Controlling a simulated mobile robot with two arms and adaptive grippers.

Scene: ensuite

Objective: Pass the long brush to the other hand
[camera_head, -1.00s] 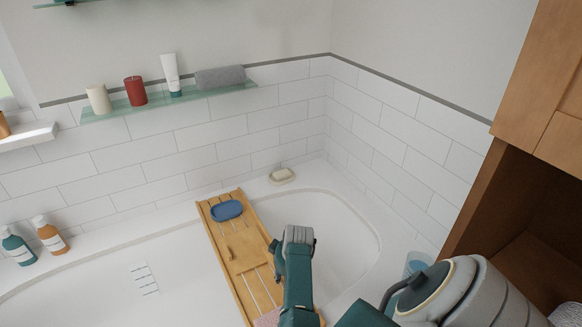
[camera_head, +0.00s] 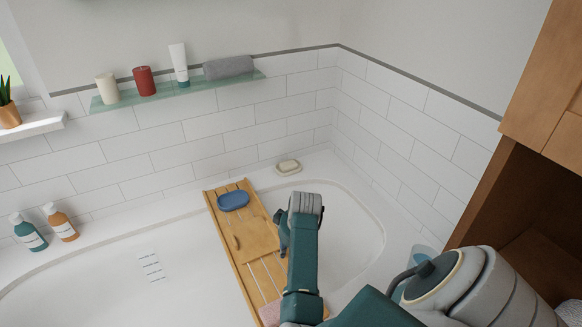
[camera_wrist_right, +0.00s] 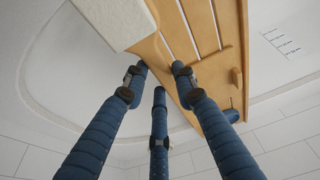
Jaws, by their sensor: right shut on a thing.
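In the right wrist view, the long brush has a pale cream bristle head (camera_wrist_right: 112,22) and a wooden handle (camera_wrist_right: 150,47) running down between my fingers. My right gripper (camera_wrist_right: 158,75), with blue segmented fingers, is shut on the handle. In the head view, my right gripper (camera_head: 282,238) is over the right side of the bath caddy. The brush is hidden there behind my arm. My left gripper is in neither view.
The wooden bath caddy (camera_head: 222,222) spans the white tub and holds a blue oval dish (camera_head: 233,201) and pink cloth (camera_head: 269,314). A soap dish (camera_head: 288,167) and bottles (camera_head: 61,224) stand on the rim. A wooden cabinet (camera_head: 541,75) stands at right.

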